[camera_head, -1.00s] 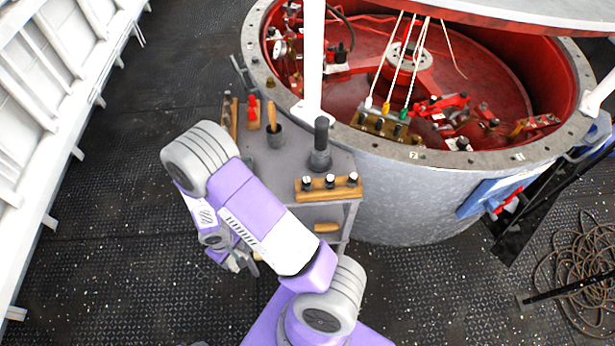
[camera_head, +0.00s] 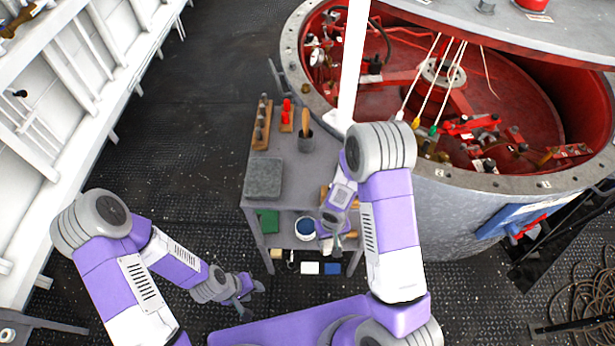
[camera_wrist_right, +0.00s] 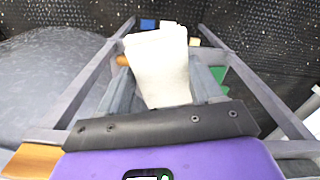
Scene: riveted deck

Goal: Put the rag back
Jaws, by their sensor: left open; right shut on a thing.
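The rag (camera_wrist_right: 160,70) is a folded cream-white cloth. In the right wrist view it stands between the fingers of my right gripper (camera_wrist_right: 163,98), which is shut on it. In the head view my right gripper (camera_head: 337,240) is at the front of the grey bench (camera_head: 290,192), near its right side and below the top; the rag is hard to make out there. My left gripper (camera_head: 245,288) is open and empty, in front of the bench and left of my right gripper.
On the bench top are a grey slab (camera_head: 264,178), a wooden rack (camera_head: 262,125), red-handled items (camera_head: 286,115) and a cup (camera_head: 306,140). Below are a white bucket (camera_head: 305,229), a green item (camera_head: 267,220) and small blocks (camera_head: 310,268). The round tank (camera_head: 450,205) stands right.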

